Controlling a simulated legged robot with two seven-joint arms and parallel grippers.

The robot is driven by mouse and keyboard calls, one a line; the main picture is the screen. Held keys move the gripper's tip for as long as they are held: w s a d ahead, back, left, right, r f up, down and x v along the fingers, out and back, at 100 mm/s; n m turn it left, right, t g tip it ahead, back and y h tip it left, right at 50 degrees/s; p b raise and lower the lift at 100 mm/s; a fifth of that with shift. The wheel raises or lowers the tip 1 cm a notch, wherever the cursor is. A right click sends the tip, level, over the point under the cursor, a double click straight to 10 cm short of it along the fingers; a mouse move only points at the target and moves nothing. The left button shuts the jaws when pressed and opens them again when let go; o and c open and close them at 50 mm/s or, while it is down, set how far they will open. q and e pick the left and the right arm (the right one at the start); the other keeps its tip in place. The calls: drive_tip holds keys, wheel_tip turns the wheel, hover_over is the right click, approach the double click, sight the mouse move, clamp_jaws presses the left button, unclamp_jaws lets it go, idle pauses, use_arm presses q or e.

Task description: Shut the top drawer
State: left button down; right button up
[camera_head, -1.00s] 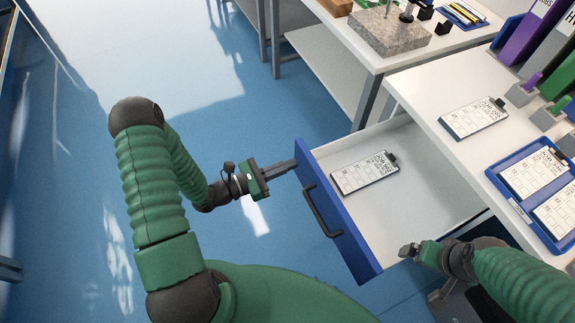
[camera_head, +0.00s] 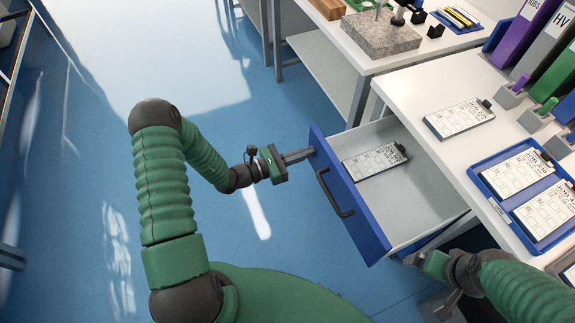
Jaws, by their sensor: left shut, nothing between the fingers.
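The top drawer (camera_head: 416,197) is pulled part way out of the white-topped bench. It has a blue front (camera_head: 374,236) with a dark bar handle (camera_head: 335,194). A clipboard with a printed sheet (camera_head: 375,162) lies inside it. My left gripper (camera_head: 309,153) is shut and empty, its fingertips at the upper left edge of the blue front; whether they touch it I cannot tell. My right gripper (camera_head: 415,259) is low at the right, near the drawer's near side. Its fingers are too unclear to tell open from shut.
The bench top (camera_head: 408,92) carries another clipboard (camera_head: 459,119) and a blue tray (camera_head: 489,196) holding more sheets. Coloured binders (camera_head: 520,35) stand at the back right. A granite block (camera_head: 382,35) sits on a farther table. The blue floor (camera_head: 215,110) at left is clear.

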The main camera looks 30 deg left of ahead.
sight(335, 139)
use_arm(q)
drive_tip(key=x, duration=0.7)
drive_tip(key=a+x, duration=0.1)
drive_tip(key=x, duration=0.3)
drive_tip(key=shift+w+f, duration=0.2)
drive_tip(key=shift+w, duration=0.15)
drive_tip(key=x, duration=0.3)
drive_tip(key=b+x, duration=0.1)
drive_tip(key=x, duration=0.5)
drive_tip(key=shift+d+b, duration=0.4)
drive_tip(key=shift+d, duration=0.25)
drive_tip(key=b+x, duration=0.1)
drive_tip(key=x, duration=0.2)
drive_tip(key=shift+w, duration=0.4)
drive_tip(key=shift+w+d, duration=0.2)
drive_tip(key=shift+w, duration=0.35)
drive_tip(key=shift+w+d+r+b, duration=0.1)
drive_tip(key=shift+d+b, duration=0.05)
drive_tip(key=shift+b, duration=0.15)
drive_tip(key=shift+d+r, duration=0.15)
drive_tip(key=shift+r, duration=0.05)
use_arm(e)
drive_tip(key=f, duration=0.2)
drive_tip(key=shift+s+a+f, duration=0.15)
drive_tip(key=shift+a+f, duration=0.2)
drive_tip(key=shift+f, duration=0.05)
